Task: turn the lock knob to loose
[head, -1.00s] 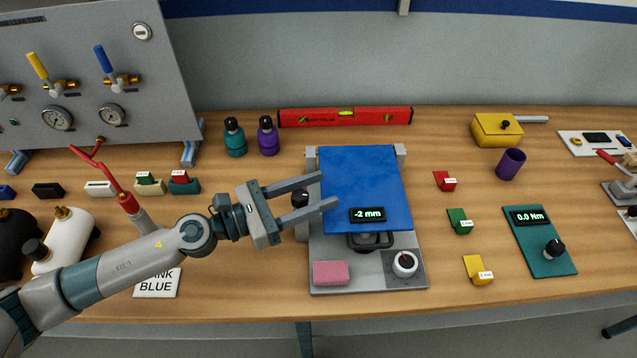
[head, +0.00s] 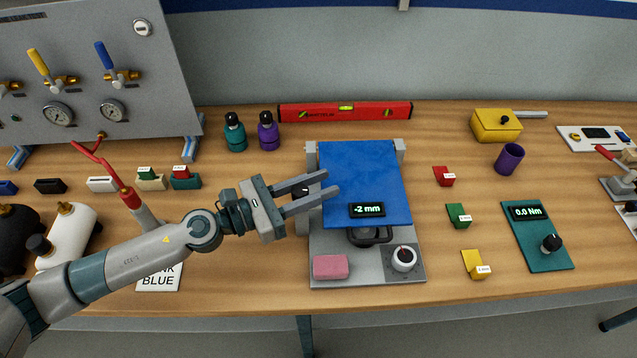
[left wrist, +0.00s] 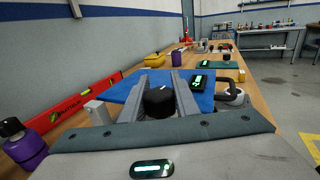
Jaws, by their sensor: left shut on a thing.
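The black lock knob (left wrist: 159,101) sits on the left side of the blue-plated fixture. A white mark shows on it in the left wrist view. In the head view the knob (head: 301,192) is mostly hidden by the fingers. My left gripper (head: 331,183) reaches in from the left with one finger on each side of the knob and is shut on it. In the left wrist view the fingers of my gripper (left wrist: 162,80) flank the knob. The blue plate (head: 362,172) carries a display (head: 367,210) reading -2 mm. My right gripper is not in view.
A white dial (head: 403,258) and a pink block (head: 330,267) sit at the fixture's front. A red level (head: 345,112) lies behind. Teal (head: 235,133) and purple (head: 268,131) bottles stand back left. Small coloured blocks and a teal torque panel (head: 535,245) lie to the right.

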